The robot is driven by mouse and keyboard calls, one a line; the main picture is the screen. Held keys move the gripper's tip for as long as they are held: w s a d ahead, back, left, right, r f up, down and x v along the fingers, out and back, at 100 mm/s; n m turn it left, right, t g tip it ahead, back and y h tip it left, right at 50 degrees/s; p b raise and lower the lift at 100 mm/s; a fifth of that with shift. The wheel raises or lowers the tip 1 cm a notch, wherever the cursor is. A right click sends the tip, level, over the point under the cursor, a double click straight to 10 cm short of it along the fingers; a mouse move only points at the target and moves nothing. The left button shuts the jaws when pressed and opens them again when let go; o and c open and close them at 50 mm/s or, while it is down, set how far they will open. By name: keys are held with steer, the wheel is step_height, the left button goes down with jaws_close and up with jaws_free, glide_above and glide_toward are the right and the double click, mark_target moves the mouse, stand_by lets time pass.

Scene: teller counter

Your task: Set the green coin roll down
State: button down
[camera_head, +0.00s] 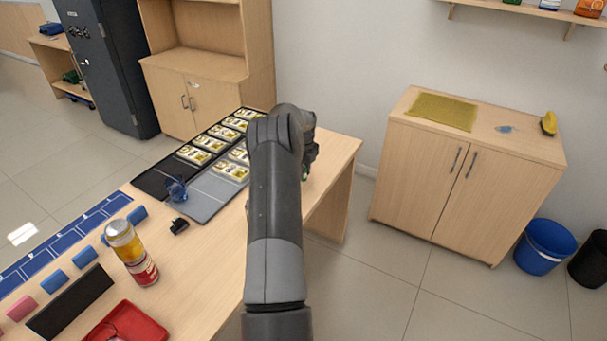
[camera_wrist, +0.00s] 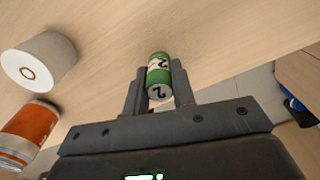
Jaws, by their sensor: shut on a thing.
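The green coin roll (camera_wrist: 159,66) shows in the wrist view, with a white band and a dark "2" on its end. My gripper (camera_wrist: 158,88) is shut on it, one finger on each side. The tabletop (camera_wrist: 220,28) lies behind the roll; I cannot tell whether the roll touches it. A small green patch shows beside my gripper there, too small to identify.
On the counter are a grey mat (camera_head: 205,198), stacked cards, a can stack (camera_head: 130,250) and a red tray (camera_head: 148,325). A cabinet (camera_head: 455,170) stands right.

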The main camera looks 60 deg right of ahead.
steer(key=shift+f, duration=0.65)
steer(key=shift+f, duration=0.1)
steer(key=c, duration=1.2)
jaws_free()
step_height(320, 180, up, 12)
steer(key=shift+r, duration=0.1)
